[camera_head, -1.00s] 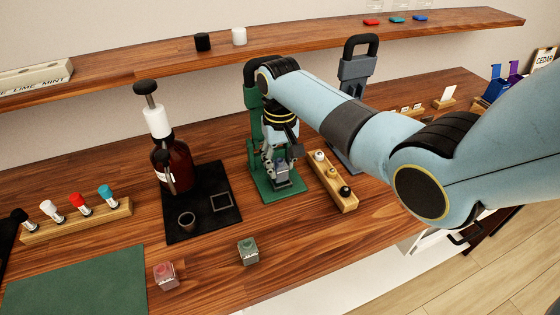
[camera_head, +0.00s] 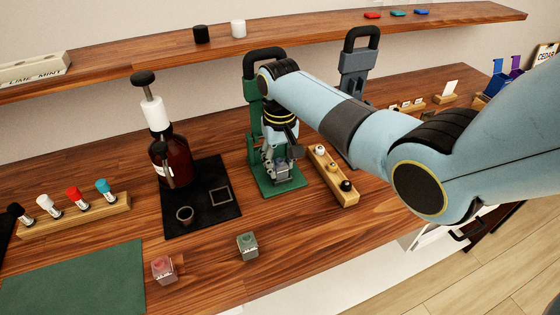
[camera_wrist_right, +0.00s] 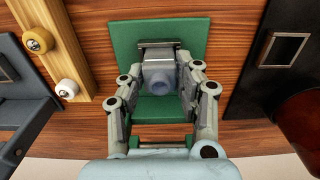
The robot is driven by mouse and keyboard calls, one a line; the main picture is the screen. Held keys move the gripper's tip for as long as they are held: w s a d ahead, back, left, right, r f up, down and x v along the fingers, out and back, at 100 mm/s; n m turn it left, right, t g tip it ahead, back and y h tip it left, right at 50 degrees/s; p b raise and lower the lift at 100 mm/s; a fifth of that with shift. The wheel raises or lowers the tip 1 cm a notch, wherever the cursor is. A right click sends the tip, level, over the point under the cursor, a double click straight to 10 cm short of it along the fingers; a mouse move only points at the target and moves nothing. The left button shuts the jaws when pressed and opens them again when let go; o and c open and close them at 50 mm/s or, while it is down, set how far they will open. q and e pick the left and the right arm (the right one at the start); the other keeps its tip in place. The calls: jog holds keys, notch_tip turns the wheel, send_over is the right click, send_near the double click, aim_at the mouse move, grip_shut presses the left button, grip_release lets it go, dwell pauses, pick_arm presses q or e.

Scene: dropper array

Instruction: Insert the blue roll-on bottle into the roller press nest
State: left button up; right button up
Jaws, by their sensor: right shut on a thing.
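The blue roll-on bottle (camera_wrist_right: 160,84) shows end-on between the fingers in the right wrist view, a pale blue-grey body with a round opening. My right gripper (camera_wrist_right: 161,78) is shut on it. In the head view my right gripper (camera_head: 280,162) points down over the base of the green press (camera_head: 268,191). The bottle is low over the press nest (camera_wrist_right: 156,46), whose dark grey rim shows just beyond it in the wrist view. The fingers hide most of the nest, and I cannot tell whether the bottle is seated. My left gripper is not in view.
A wooden rack with roller balls (camera_head: 342,196) stands close right of the green press. A dark grey press (camera_head: 357,75) is behind it. A black mat (camera_head: 205,221) with an amber pump bottle (camera_head: 173,160) lies left. Two small bottles (camera_head: 247,246) (camera_head: 164,269) stand in front.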

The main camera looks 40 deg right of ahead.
aim_at(280, 163)
jog(key=o, duration=1.2)
jog(key=shift+c, duration=0.2)
notch_tip(280, 163, up, 12)
